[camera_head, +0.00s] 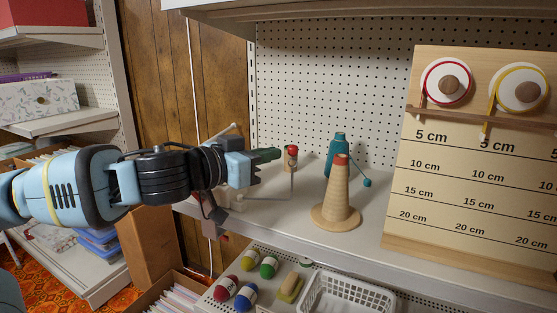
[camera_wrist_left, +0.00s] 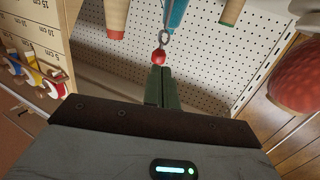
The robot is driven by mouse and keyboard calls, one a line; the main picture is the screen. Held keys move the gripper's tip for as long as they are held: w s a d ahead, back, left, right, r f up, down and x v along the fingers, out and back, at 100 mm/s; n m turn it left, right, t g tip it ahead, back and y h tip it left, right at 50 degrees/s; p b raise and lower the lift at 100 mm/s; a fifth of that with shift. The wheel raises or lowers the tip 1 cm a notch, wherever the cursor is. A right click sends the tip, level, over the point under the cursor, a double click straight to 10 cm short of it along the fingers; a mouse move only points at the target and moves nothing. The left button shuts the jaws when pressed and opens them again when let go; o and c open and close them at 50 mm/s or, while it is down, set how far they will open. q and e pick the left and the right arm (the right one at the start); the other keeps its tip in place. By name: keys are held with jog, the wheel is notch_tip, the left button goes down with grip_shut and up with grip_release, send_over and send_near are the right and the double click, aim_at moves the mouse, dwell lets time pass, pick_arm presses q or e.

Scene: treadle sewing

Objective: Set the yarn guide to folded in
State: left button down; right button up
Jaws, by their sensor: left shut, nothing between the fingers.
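My left gripper (camera_head: 278,154) reaches in from the left above the shelf. Its dark green fingers are shut with nothing between them; they also show in the left wrist view (camera_wrist_left: 160,88). A red knob (camera_head: 291,149) is just beyond the fingertips, with a thin upright rod below it. In the left wrist view the red knob (camera_wrist_left: 159,57) has a grey metal ring beside it and is close to the fingertips; I cannot tell whether they touch. This looks like the yarn guide. My right gripper is not in view.
A tan cone (camera_head: 341,190) on a round foot and a teal bottle-shaped thing (camera_head: 334,150) stand to the right on the shelf. A board with measuring lines (camera_head: 460,190) stands farther right. Below are yarn balls (camera_head: 246,292) and a white basket (camera_head: 345,297). Pegboard is behind.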

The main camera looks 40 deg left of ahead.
pick_arm(q)
jog(key=shift+w+d+f, duration=0.15)
jog(key=shift+w, duration=0.15)
jog(key=shift+w+b, duration=0.65)
jog(key=shift+w, duration=0.1)
jog(key=shift+w+d, duration=0.15)
jog(key=shift+w, duration=0.05)
